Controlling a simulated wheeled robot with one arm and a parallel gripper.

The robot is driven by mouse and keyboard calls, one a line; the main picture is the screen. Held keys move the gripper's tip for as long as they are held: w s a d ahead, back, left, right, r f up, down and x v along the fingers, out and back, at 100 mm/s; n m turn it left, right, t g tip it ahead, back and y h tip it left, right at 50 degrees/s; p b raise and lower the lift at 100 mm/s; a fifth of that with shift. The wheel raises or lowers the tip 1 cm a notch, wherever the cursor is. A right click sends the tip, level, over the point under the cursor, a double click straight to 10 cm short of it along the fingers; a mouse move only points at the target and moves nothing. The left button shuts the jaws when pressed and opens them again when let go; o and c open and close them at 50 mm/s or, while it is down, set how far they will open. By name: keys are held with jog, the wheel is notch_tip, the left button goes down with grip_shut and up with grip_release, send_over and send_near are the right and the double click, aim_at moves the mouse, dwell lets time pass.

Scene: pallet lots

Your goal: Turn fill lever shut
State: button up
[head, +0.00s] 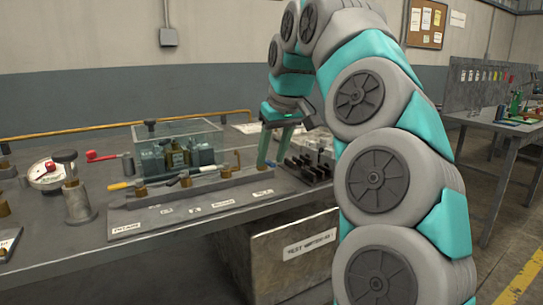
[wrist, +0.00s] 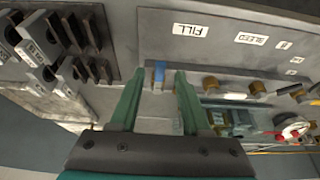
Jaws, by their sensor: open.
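A lever with a blue grip (wrist: 158,73) stands on the valve panel in line with the FILL label (wrist: 190,30), which appears upside down in the wrist view. Brass shows beside the blue grip. My gripper (wrist: 158,78) is open, with its two green fingertips on either side of the blue grip. I cannot tell whether either finger touches it. In the head view my gripper (head: 276,146) points down at the right end of the valve panel (head: 165,218), and its fingers mostly hide the fill lever there.
A row of other valves runs left, including one with a yellow grip (head: 118,186). A clear tank (head: 180,150) stands behind them. Dark slotted blocks (head: 312,165) sit close right of my gripper. A gauge (head: 47,174) and a red-handled lever (head: 100,156) are farther left.

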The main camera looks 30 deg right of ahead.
grip_shut()
jog(key=shift+f, duration=0.1)
dwell(0.6)
jog(key=m+b, duration=0.1)
jog(key=a+m+h+b, duration=0.1)
jog(key=shift+w+f+m+b, duration=0.1)
jog(key=shift+f+m+b, duration=0.1)
jog(key=shift+m+b, duration=0.2)
jog(key=m, duration=0.1)
jog(key=a+m+h, duration=0.1)
jog(key=m, duration=0.1)
jog(key=shift+w+a+r+m+g+b, duration=0.2)
jog(key=shift+w+a+m+g+b, duration=0.1)
jog(key=shift+g+b, duration=0.1)
jog(key=m+p, duration=0.1)
jog(key=a+m+h, duration=0.1)
jog(key=w+m+g+p, duration=0.1)
jog(key=m, duration=0.1)
jog(key=shift+a+r+h+p, duration=0.2)
jog(key=shift+r+h+p, duration=0.05)
jog(key=shift+h+p, duration=0.05)
jog(key=shift+w+a+f+m+g+h+p, duration=0.1)
jog(key=shift+w+a+m+g+h+p, duration=0.15)
jog(key=shift+m+p, duration=0.45)
jog(key=shift+w+a+m+g+h+p, duration=0.15)
jog(key=shift+w+m+p, duration=0.2)
jog(key=shift+m+p, duration=0.35)
